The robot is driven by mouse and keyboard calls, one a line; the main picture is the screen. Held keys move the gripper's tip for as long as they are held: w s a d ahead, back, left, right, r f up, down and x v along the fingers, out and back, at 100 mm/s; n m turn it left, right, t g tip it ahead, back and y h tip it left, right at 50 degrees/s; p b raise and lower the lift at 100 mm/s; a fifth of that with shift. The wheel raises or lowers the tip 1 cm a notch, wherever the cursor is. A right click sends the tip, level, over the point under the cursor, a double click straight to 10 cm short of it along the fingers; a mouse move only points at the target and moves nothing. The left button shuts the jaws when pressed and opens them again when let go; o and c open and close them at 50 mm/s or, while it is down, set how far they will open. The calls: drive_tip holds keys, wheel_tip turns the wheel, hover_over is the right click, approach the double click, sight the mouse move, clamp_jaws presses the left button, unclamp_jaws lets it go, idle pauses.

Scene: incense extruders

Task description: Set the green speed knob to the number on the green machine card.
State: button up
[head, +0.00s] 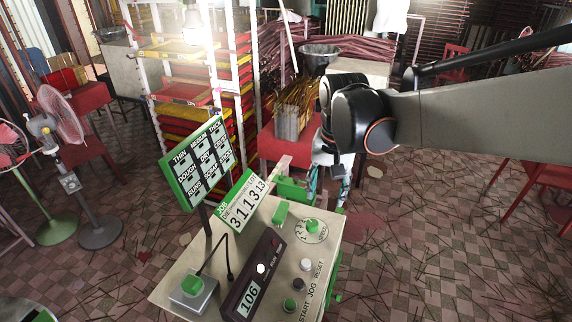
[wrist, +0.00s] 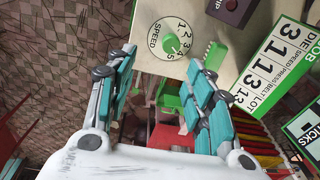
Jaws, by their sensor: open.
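The green speed knob (head: 312,226) sits on a white dial on the machine's cream top. In the wrist view the knob (wrist: 170,43) has numbers 1 to 5 around it, and its pale mark seems to point toward 5. The green-headed job card (head: 243,201) stands behind the panel. In the wrist view the card (wrist: 283,62) reads 3, 1, 1, 3, 13, and the speed column appears to show 1. My gripper (wrist: 161,58) is open and empty, its teal-padded fingers apart and short of the knob. In the head view my gripper (head: 329,185) is behind the machine top, partly hidden.
A green block (head: 281,213) sits beside the dial. A green-framed sign (head: 198,162) rises at the left. A red stool (head: 280,148) and racks stand behind.

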sight(313, 222)
drive_tip(key=shift+m+g, duration=0.3)
drive_tip(key=shift+g, duration=0.2)
drive_tip(key=w+f, duration=0.1)
drive_tip(key=f, duration=0.3)
drive_tip(key=a+f, duration=0.1)
drive_tip(key=f, duration=0.4)
drive_tip(key=w+a+f, duration=0.1)
drive_tip(key=f, duration=0.4)
drive_tip(key=shift+w+a+f+b, duration=0.15)
drive_tip(key=shift+w+f+b, duration=0.1)
drive_tip(key=shift+w+b, duration=0.1)
drive_tip(key=c, duration=1.1)
